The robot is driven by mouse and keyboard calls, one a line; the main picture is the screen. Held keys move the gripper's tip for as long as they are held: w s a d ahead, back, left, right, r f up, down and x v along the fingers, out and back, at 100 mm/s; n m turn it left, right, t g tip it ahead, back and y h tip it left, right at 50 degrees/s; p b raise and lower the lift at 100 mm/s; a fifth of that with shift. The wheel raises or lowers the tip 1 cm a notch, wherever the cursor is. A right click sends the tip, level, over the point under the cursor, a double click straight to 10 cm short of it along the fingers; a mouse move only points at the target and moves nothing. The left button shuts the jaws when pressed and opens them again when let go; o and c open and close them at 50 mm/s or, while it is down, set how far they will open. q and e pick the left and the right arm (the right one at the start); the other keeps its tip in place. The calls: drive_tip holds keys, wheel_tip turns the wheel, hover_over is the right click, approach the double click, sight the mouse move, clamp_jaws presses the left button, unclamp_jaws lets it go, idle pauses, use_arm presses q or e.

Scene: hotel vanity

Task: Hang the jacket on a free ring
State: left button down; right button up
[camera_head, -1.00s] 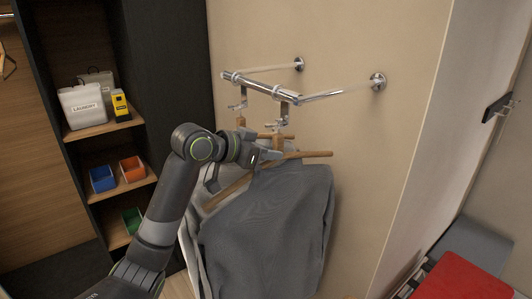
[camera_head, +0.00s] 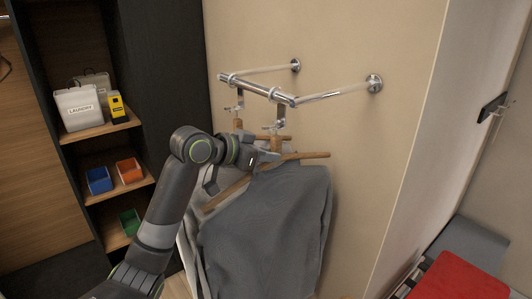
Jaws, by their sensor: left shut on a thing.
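The grey jacket (camera_head: 265,235) hangs on a wooden hanger (camera_head: 304,157) below the chrome rail (camera_head: 257,89) on the wall. My left gripper (camera_head: 270,158) is shut on the hanger near its neck. Metal rings with hooks hang from the rail, one at the left (camera_head: 238,104) and one at the right (camera_head: 278,124). Wooden hanger parts show under both hooks. A lighter garment (camera_head: 191,245) shows behind the jacket at the left. Whether the jacket's hanger is joined to the right ring cannot be told, since the gripper and wood overlap there. My right gripper is not in view.
Open shelves at the left hold a white laundry box (camera_head: 78,108), a yellow box (camera_head: 117,107) and small blue (camera_head: 99,180), orange (camera_head: 129,170) and green (camera_head: 130,221) bins. A red cloth (camera_head: 458,279) lies at the lower right. The wall right of the jacket is clear.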

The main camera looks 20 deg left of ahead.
use_arm(q)
drive_tip(key=shift+f, duration=0.4)
idle(0.8)
drive_tip(key=c, duration=1.2)
unclamp_jaws()
drive_tip(key=shift+s, duration=0.1)
drive_tip(key=shift+f, duration=0.1)
drive_tip(key=shift+s+a+b, duration=0.25)
drive_tip(key=shift+b, duration=0.1)
drive_tip(key=b+v, duration=0.6)
drive_tip(key=v, duration=1.1)
drive_tip(key=shift+d, duration=0.2)
